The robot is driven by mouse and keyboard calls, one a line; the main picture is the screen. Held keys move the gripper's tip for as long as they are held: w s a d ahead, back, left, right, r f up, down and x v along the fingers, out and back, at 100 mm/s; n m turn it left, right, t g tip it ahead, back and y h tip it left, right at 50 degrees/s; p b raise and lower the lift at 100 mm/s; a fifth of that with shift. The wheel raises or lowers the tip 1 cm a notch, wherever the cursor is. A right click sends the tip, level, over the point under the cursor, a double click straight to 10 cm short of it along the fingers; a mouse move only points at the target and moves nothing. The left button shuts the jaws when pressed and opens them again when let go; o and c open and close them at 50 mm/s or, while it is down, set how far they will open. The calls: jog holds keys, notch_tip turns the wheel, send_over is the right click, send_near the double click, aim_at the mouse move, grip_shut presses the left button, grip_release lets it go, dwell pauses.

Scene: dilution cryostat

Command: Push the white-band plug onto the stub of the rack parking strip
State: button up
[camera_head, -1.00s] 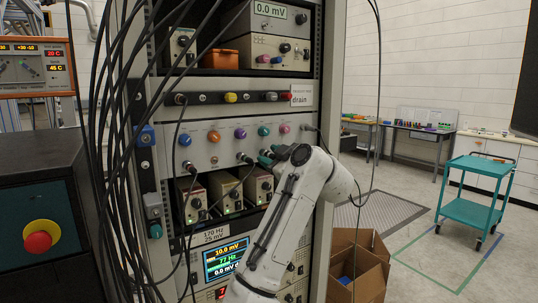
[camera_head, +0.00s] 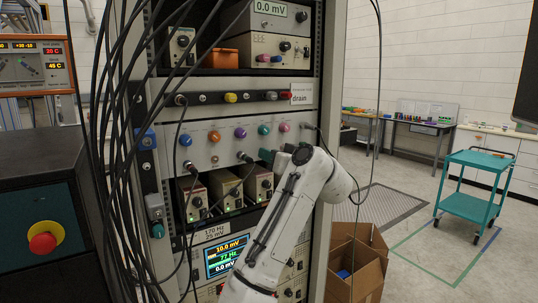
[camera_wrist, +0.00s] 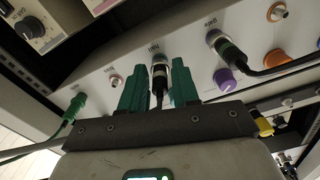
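In the wrist view a black plug with a pale band (camera_wrist: 159,72) sits in a socket of the grey panel, its cable running back toward my gripper. My gripper (camera_wrist: 158,78) has its green fingers on either side of this plug; they look open, with narrow gaps beside it. In the head view the fingers (camera_head: 267,156) are at the lower right of the coloured-knob panel (camera_head: 215,155), and my arm hides the plug.
A second black plug (camera_wrist: 222,45) with its cable stands near the fingers, beside a purple knob (camera_wrist: 225,80). A green plug (camera_wrist: 75,106) is on the other side. Black cables (camera_head: 112,150) hang down the rack's left. An open cardboard box (camera_head: 358,262) stands at the rack's foot.

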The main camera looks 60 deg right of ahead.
grip_shut()
jog(key=n, duration=0.1)
jog(key=n+b, duration=0.1)
jog(key=shift+s+f+n, duration=0.1)
jog(key=shift+f+n, duration=0.1)
jog(key=shift+n, duration=0.1)
jog(key=n, duration=0.4)
jog(key=shift+n, duration=0.3)
jog(key=n+b, duration=0.1)
jog(key=n, duration=0.4)
jog(key=shift+r, duration=0.1)
jog(key=n, duration=0.4)
jog(key=shift+r, duration=0.1)
